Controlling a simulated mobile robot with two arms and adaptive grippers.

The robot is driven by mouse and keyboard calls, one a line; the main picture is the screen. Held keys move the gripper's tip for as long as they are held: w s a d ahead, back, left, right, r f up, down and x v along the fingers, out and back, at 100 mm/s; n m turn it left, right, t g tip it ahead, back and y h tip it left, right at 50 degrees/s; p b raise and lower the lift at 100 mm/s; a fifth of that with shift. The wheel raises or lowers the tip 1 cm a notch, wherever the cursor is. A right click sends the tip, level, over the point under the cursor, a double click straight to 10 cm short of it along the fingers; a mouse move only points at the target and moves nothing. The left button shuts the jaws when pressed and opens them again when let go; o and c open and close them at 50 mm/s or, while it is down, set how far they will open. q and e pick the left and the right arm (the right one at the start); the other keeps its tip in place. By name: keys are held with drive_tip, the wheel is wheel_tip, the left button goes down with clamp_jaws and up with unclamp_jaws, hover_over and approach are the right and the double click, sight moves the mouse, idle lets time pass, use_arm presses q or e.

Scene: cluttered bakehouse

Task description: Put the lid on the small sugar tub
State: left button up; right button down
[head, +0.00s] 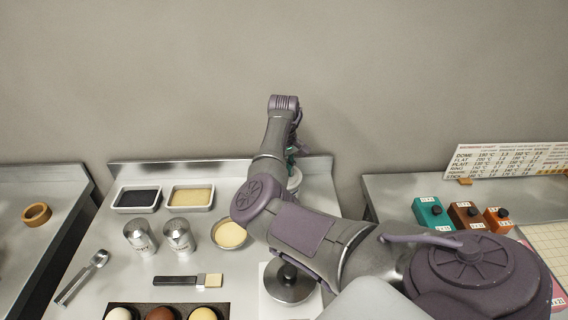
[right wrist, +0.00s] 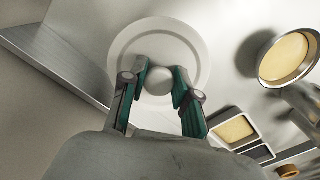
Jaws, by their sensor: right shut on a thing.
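The white round lid (right wrist: 132,45) with a round knob (right wrist: 158,79) fills the upper middle of the right wrist view. My right gripper (right wrist: 161,82) has its teal fingers on either side of the knob and is shut on it. In the head view my right arm hides most of the right gripper (head: 292,151) near the back wall. A pale round thing (head: 295,180) shows just below it, partly hidden; I cannot tell tub from lid there. Whether the lid touches the tub's rim is hidden. My left gripper is not in view.
Left of my arm stand a dark-filled tray (head: 137,198), a yellow-filled tray (head: 190,197), two metal shakers (head: 140,238) (head: 179,237), a bowl (head: 230,235) and a brush (head: 190,281). A metal knobbed lid (head: 291,283) lies in front. The raised back edge (right wrist: 60,65) is close.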

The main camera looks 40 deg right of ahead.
drive_tip(key=c, duration=0.8)
unclamp_jaws()
drive_tip(key=shift+o, duration=0.3)
drive_tip(key=shift+o, duration=1.4)
wheel_tip(320, 180, up, 6)
drive_tip(key=p, duration=0.6)
drive_tip(key=shift+f, duration=0.15)
drive_tip(key=shift+r+p, duration=0.85)
drive_tip(key=shift+r, duration=0.3)
